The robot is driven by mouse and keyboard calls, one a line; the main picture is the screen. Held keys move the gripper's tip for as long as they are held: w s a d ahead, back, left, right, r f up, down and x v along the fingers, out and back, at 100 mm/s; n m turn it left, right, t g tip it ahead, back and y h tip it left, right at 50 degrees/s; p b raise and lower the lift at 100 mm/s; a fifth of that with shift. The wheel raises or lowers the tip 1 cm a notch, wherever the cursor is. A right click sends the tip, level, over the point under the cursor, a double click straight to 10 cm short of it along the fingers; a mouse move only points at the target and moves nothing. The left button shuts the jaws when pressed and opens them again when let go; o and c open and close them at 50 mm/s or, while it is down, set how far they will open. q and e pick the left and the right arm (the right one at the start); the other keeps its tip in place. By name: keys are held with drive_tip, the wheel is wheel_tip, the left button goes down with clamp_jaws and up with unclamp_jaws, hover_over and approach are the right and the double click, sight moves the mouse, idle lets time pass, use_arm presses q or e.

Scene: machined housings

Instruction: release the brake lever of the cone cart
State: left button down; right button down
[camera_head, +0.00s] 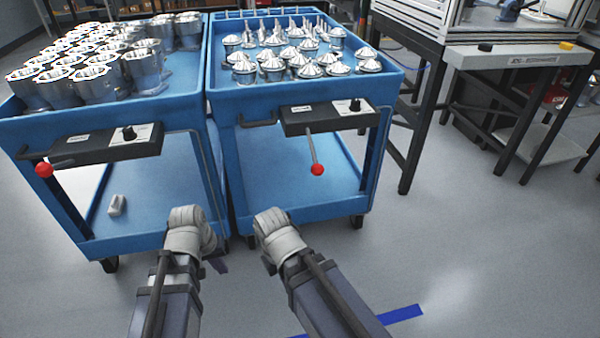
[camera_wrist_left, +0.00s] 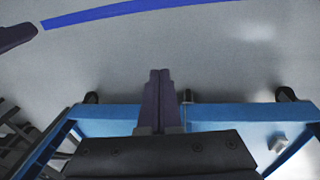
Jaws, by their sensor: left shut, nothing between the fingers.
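The cone cart (camera_head: 222,75) is the right one of two blue carts; its top tray holds shiny metal cones. Its brake lever (camera_head: 313,150) hangs down from a dark panel on the front, with a red knob (camera_head: 317,169) at its lower end. My left gripper (camera_head: 217,265) is low in front of the carts, well below and left of that knob, touching nothing. In the left wrist view its fingers (camera_wrist_left: 160,95) are together and empty. A dark purple piece at that view's left edge looks like part of my right gripper (camera_wrist_left: 15,35); its jaws cannot be made out.
The left blue cart (camera_head: 180,95) holds metal cups, and its lever with a red knob (camera_head: 43,169) points left. A small grey object (camera_head: 117,205) lies on its lower shelf. A workbench (camera_head: 515,57) stands at the right. The floor at front right is clear, with blue tape (camera_head: 403,314).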

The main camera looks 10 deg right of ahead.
sight(313, 149)
use_arm(q)
drive_tip(key=w+d+r+n+t+h, duration=0.6)
drive_tip(key=w+d+r+n+h, duration=0.4)
drive_tip(key=w+d+r, duration=0.5)
drive_tip(key=shift+w+d+r+n+h+b, duration=0.3)
drive_tip(key=shift+w+d+h+b, duration=0.15)
drive_tip(key=shift+d+h, duration=0.55)
drive_tip(key=b+x, duration=0.2)
drive_tip(key=x, duration=0.8)
drive_tip(key=shift+s+d+r+p, duration=0.15)
drive_tip(key=shift+s+r+p, duration=0.35)
drive_tip(key=shift+s, duration=0.35)
drive_tip(key=shift+s+d+r+p, duration=0.2)
drive_tip(key=shift+s+r+p, duration=0.2)
drive_tip(key=shift+s, duration=0.45)
drive_tip(key=shift+r, duration=0.1)
